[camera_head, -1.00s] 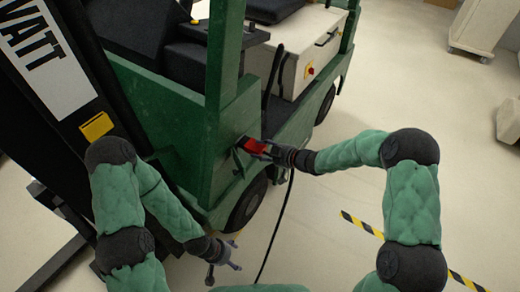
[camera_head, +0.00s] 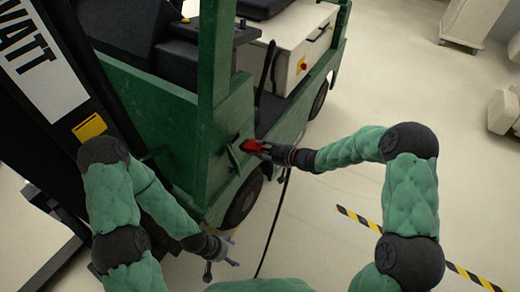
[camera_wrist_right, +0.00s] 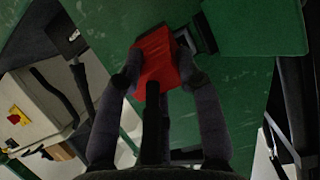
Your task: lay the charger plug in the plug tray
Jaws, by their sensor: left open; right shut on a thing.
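The charger plug (camera_head: 252,146) is a red block, with a black cable hanging below my right gripper in the head view. My right gripper (camera_head: 261,149) is shut on it, beside the green truck's side. In the right wrist view the red plug (camera_wrist_right: 160,58) sits between the two fingers, close to a dark socket-like recess (camera_wrist_right: 194,35) in the green panel. I cannot tell whether the plug touches that recess. My left gripper (camera_head: 220,266) is open and empty, low in the head view near the truck's wheel. I cannot make out a plug tray.
The green truck (camera_head: 215,110) fills the upper middle, with its mast (camera_head: 55,80) at the left. A black cable (camera_head: 270,225) hangs to the floor. Yellow-black tape (camera_head: 360,220) and open floor lie at the right; covered carts (camera_head: 472,20) stand far back.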

